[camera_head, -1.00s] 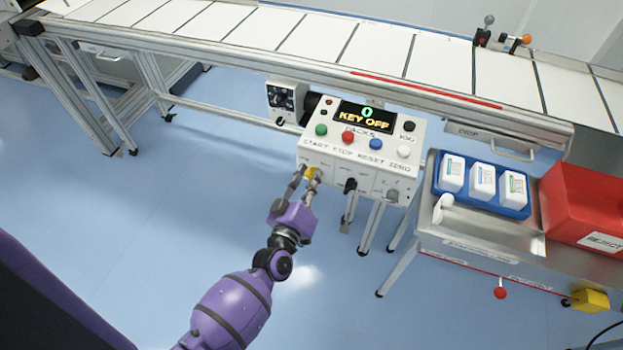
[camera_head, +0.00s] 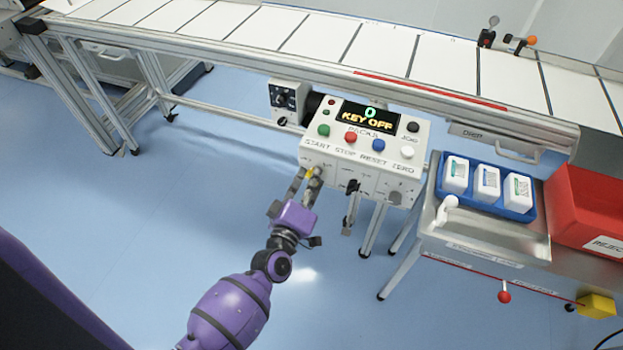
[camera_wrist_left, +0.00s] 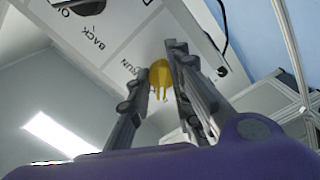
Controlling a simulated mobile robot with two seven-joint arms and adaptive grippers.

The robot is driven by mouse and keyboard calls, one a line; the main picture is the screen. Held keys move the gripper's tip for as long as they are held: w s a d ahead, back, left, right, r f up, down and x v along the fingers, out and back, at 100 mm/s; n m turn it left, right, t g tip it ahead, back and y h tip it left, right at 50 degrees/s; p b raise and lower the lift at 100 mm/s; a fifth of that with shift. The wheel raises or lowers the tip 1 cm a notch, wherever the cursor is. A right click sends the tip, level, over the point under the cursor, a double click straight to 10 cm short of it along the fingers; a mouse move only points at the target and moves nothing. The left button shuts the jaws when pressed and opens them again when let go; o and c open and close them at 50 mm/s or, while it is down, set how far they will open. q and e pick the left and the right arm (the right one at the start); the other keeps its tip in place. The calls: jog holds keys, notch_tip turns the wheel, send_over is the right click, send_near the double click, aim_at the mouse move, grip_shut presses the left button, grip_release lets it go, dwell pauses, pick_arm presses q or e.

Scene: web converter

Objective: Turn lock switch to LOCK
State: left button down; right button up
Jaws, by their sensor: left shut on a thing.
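A white control box (camera_head: 345,160) hangs under the conveyor, and its display (camera_head: 369,117) reads "0" and "KEY OFF". A yellow switch (camera_head: 310,173) sits at the left of its lower front panel. In the left wrist view the yellow switch (camera_wrist_left: 161,76) is between the fingers, beside a "RUN" label; I cannot read its setting. My left gripper (camera_head: 309,176) is shut on it, and its fingers (camera_wrist_left: 166,84) hide part of it. My right gripper is not in view.
A black switch (camera_head: 351,187) and a grey knob (camera_head: 394,198) are farther right on the panel. Buttons line the box top. A steel table at right holds a blue tray (camera_head: 526,208) of white bottles and a red bin (camera_head: 590,205). The floor at left is clear.

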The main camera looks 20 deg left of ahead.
pick_arm(q)
jog(key=shift+w+d+r, duration=0.1)
jog(key=shift+d+r, duration=0.15)
jog(key=shift+r, duration=0.05)
jog(key=c, duration=1.7)
grip_release()
jog(key=shift+c, duration=0.2)
jog(key=shift+a+f, duration=0.1)
jog(key=s, duration=1.2)
jog(key=shift+a, duration=0.2)
